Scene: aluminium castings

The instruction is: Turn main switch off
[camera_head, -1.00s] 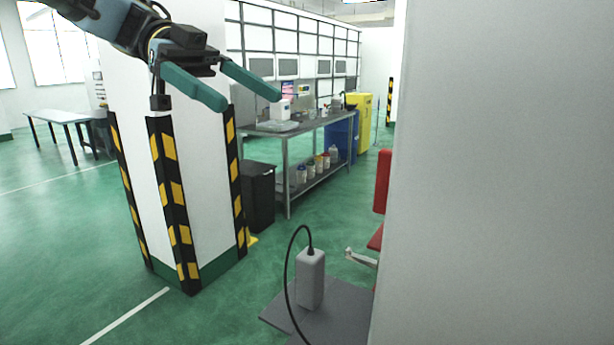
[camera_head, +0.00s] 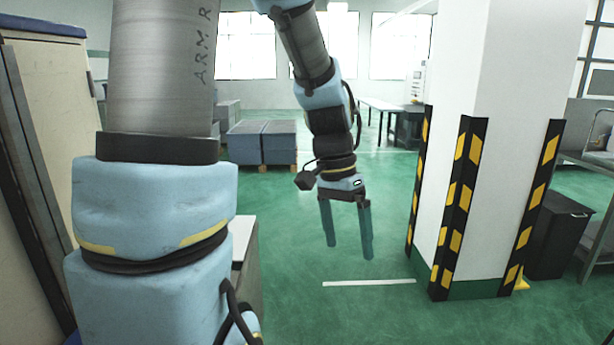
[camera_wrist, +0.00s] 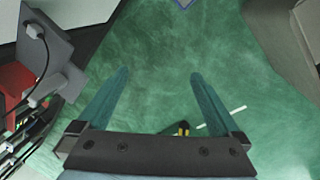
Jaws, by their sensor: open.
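No main switch can be made out in either current view. My gripper (camera_head: 346,231) hangs at the end of my arm in the middle of the head view, pointing down over the green floor. Its two teal fingers are apart, with nothing between them. In the wrist view my gripper (camera_wrist: 157,80) is also open and empty above bare green floor.
A white pillar (camera_head: 476,130) with black and yellow corner guards stands right of my gripper. A dark bin (camera_head: 560,235) is beyond it. Grey stacks (camera_head: 262,142) and a table (camera_head: 392,108) are at the back. A red object (camera_wrist: 18,85) shows at left in the wrist view.

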